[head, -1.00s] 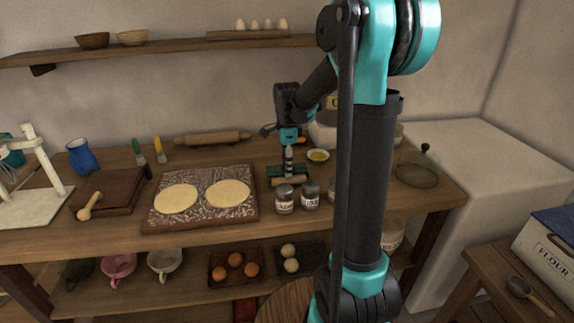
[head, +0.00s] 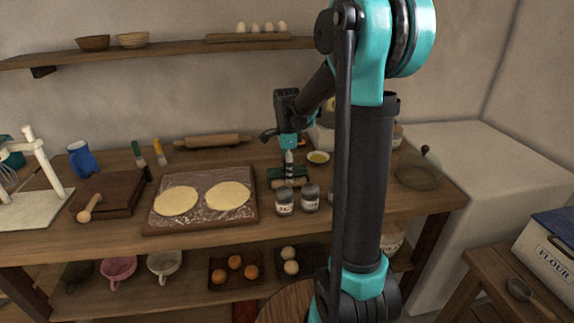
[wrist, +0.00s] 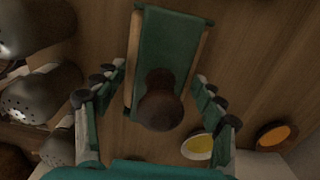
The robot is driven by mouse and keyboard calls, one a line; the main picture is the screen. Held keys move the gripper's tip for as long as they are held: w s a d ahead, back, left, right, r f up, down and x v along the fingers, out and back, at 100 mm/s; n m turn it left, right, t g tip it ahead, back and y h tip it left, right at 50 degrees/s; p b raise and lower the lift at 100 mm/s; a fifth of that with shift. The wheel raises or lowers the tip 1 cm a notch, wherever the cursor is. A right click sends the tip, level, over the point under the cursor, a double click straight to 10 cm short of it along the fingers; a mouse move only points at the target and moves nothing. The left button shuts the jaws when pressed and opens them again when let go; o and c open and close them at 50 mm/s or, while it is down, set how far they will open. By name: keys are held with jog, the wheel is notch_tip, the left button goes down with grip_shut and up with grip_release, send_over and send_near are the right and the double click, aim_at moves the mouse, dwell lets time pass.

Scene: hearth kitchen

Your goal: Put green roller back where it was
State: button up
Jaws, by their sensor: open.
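The green roller (head: 288,175) rests on the wooden worktop, behind the jars and right of the dough board. In the wrist view the green roller (wrist: 168,45) shows as a long green strip with pale wooden edges and a dark round knob (wrist: 160,108) on top. My gripper (head: 289,164) is right above it, pointing down. In the wrist view my gripper (wrist: 160,82) is open, with one finger on each side of the green roller and knob. The fingers appear apart from it. My fingers partly hide it in the head view.
Metal-topped jars (head: 284,201) stand close in front; they also show at left in the wrist view (wrist: 50,92). A small yellow-filled dish (head: 318,157) is close by on the right. The dough board (head: 200,200) lies left. A rolling pin (head: 212,141) lies behind.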

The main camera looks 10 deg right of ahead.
notch_tip(320, 180, up, 13)
jog(key=shift+r, duration=0.1)
dwell(0.4)
